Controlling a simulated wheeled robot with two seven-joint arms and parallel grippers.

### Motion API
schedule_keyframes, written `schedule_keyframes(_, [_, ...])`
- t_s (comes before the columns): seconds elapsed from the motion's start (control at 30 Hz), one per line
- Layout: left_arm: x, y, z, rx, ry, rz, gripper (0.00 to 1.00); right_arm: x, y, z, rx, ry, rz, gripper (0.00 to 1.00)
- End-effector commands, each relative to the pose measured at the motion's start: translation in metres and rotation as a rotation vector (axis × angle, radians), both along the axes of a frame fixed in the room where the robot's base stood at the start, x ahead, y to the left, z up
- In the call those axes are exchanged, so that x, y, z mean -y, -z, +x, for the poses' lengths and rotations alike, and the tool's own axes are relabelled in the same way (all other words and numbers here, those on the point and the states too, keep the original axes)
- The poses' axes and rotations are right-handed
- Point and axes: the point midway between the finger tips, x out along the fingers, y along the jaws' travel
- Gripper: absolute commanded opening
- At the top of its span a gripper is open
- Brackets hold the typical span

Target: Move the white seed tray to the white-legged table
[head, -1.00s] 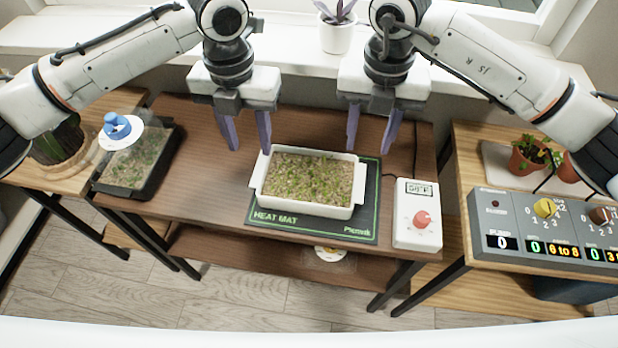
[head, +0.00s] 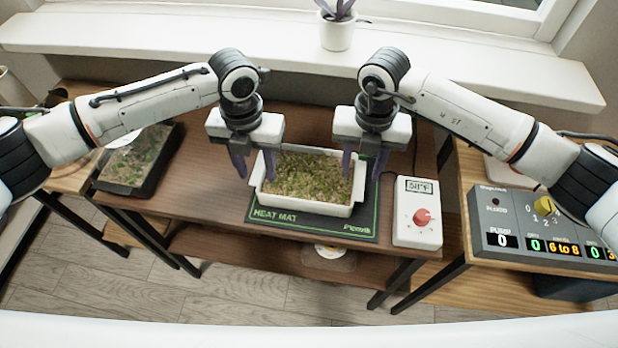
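The white seed tray (head: 303,206), full of small green seedlings, sits on the black heat mat (head: 312,224) on the brown middle table. My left gripper (head: 254,171) is open at the tray's left end, with one finger outside the tray and the other at its left wall. My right gripper (head: 362,170) is open at the right end, its fingers apart around the right wall. Whether any finger touches the tray cannot be told. The gripper bodies hide parts of the rear corners. No white-legged table shows; the table legs in view are black.
A white thermostat box (head: 417,228) with a red knob stands just right of the mat. A dark seedling tray (head: 140,163) lies at the table's left end. A grey control panel (head: 548,228) is on the right table. A window sill (head: 270,50) runs behind.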

Motion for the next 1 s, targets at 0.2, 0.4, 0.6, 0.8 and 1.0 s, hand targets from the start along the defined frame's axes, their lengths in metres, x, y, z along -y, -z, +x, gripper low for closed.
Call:
schedule_keyframes(0.2, [0.000, 0.000, 0.000, 0.000, 0.001, 0.000, 0.21, 0.000, 0.000, 0.000, 0.000, 0.000, 0.000, 0.21])
schedule_keyframes(0.4, [0.000, 0.000, 0.000, 0.000, 0.000, 0.000, 0.00, 0.000, 0.000, 0.000, 0.000, 0.000, 0.000, 0.00])
schedule_keyframes(0.6, [0.000, -0.001, 0.000, 0.001, 0.000, 0.000, 0.00, 0.000, -0.001, 0.000, 0.001, 0.000, 0.000, 0.00])
schedule_keyframes(0.8, [0.000, -0.006, 0.000, 0.001, 0.000, 0.000, 0.00, 0.000, -0.006, 0.000, 0.001, 0.000, 0.000, 0.00])
schedule_keyframes(1.0, [0.000, -0.024, 0.000, 0.001, 0.000, 0.001, 0.00, 0.000, -0.024, 0.000, 0.001, 0.001, 0.000, 0.00])
